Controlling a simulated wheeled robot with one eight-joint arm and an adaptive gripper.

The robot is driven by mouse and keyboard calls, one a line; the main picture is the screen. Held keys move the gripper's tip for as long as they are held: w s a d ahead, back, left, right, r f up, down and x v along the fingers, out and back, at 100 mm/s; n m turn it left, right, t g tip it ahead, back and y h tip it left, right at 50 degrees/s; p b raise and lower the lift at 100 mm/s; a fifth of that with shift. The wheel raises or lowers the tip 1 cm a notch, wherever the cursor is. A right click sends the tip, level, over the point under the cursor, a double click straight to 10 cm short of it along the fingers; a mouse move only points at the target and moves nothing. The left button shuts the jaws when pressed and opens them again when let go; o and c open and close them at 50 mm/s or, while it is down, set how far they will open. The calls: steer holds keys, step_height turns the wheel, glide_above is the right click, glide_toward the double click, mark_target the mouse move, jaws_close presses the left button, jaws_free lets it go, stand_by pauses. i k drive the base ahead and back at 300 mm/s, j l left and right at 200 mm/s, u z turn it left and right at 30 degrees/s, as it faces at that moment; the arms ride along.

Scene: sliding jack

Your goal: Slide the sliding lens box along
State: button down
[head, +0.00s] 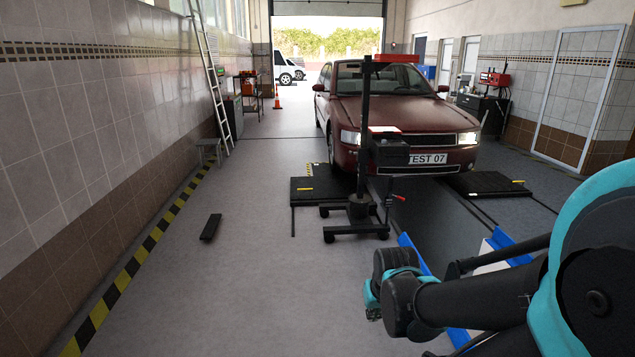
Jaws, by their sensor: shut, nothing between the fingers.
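A dark lens box (390,153) sits on a black upright column (363,100) in front of the dark red car, near its lit headlight. The box is to the right of the column, with a pale panel on top. The column stands on a low black base with castors (357,228). My arm, dark with teal parts, reaches in from the lower right. Its far visible joint is well below and nearer than the lens box, apart from it. I cannot make out any gripper fingers; they are hidden or out of view.
The dark red car (400,108) stands behind the column. Black plates (325,190) and (484,184) flank a pit (430,215) with blue-edged sides. A dark flat object (211,227) lies on the floor at left. The floor left of the column is mostly clear.

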mark_target(393, 153)
steer(key=i+z, duration=0.2)
steer(key=i, duration=1.55)
steer(key=i+l+z, duration=0.3)
steer(key=i+l, duration=0.3)
steer(key=i+j+z, duration=0.1)
steer(key=i, duration=0.2)
